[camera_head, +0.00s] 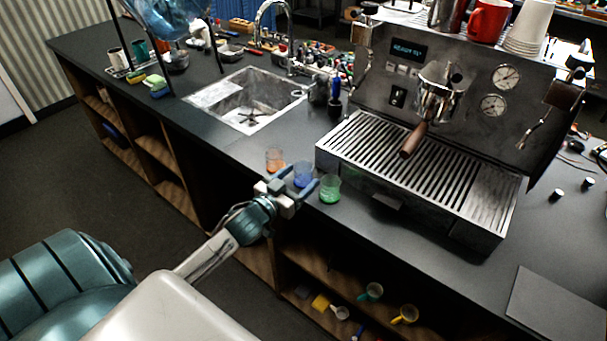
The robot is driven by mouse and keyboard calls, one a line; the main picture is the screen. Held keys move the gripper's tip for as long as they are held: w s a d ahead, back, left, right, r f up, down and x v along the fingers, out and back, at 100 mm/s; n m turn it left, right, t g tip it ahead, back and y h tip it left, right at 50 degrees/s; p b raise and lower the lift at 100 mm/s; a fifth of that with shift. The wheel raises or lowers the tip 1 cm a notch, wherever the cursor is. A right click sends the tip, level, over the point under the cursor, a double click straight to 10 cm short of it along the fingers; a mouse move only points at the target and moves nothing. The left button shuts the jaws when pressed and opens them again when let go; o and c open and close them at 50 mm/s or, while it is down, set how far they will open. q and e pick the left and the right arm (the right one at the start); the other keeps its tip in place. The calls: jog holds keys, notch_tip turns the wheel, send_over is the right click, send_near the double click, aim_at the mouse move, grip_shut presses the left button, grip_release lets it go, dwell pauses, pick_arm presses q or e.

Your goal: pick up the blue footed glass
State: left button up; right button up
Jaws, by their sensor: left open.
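The blue footed glass (304,174) stands on the dark counter near its front edge, between an orange glass (275,160) and a green glass (330,188). My left gripper (305,185) is open, with its fingers on either side of the blue glass. The foot of the blue glass is hidden behind the gripper. I cannot tell whether the fingers touch the glass. My right gripper is not in view.
The espresso machine (420,175) with its drip tray stands close to the right of the glasses. A sink (245,100) lies behind them to the left. Open shelves (300,262) with cups are below the counter.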

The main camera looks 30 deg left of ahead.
aim_at(309, 166)
pick_arm(q)
jog(key=shift+w+r, duration=0.15)
jog(key=shift+w, duration=0.35)
jog(key=w, duration=0.3)
jog(key=shift+a, duration=0.2)
jog(key=shift+w, duration=0.6)
jog(key=c, duration=1.2)
jog(key=shift+o, duration=0.2)
